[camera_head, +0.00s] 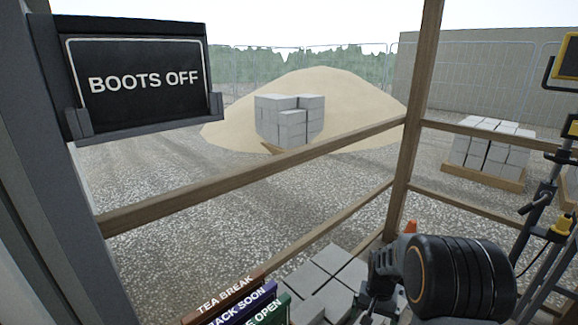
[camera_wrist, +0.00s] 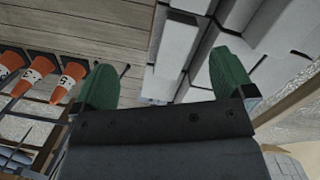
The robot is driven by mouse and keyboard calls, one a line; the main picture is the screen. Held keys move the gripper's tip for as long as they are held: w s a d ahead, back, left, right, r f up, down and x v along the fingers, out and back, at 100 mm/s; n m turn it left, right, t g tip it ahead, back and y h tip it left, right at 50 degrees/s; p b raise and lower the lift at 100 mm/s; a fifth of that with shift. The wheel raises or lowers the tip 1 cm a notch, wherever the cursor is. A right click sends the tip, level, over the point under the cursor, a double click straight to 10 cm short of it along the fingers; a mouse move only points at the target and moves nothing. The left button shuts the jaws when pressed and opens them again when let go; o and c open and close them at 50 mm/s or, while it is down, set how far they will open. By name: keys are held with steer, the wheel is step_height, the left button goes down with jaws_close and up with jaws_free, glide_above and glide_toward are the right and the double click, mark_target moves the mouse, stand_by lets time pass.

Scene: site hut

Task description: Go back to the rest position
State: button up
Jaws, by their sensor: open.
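My gripper (camera_wrist: 164,80) is open in the wrist view, its two green-padded fingers wide apart. Nothing is held between them; grey blocks and a plank surface show behind. In the head view my arm is at the lower right, and the gripper end points down over pale grey blocks (camera_head: 325,272); its fingertips are hard to make out there. A black sign reading "BOOTS OFF" (camera_head: 144,80) sits in a dark holder at the upper left, apart from my gripper.
A rack at the bottom holds brown "TEA BREAK" (camera_head: 222,298), purple (camera_head: 243,303) and green (camera_head: 268,314) signs. Wooden rails (camera_head: 260,172) and a post (camera_head: 412,120) stand ahead. Numbered orange cones (camera_wrist: 70,80) lie left in the wrist view. A stand (camera_head: 545,200) is at far right.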

steer(key=s+a+r+n+t+p, duration=0.1)
steer(key=s+r+p, duration=0.3)
steer(key=r, duration=0.6)
steer(key=s+a+r+n+t+p, duration=0.2)
steer(key=s+a+r+p, duration=0.2)
steer(key=r, duration=0.7)
steer(key=s+a+r+n+t+p, duration=0.2)
steer(key=s+r+p, duration=0.3)
steer(key=r, duration=0.5)
steer(key=shift+s+a+r, duration=0.35)
steer(key=shift+s, duration=0.1)
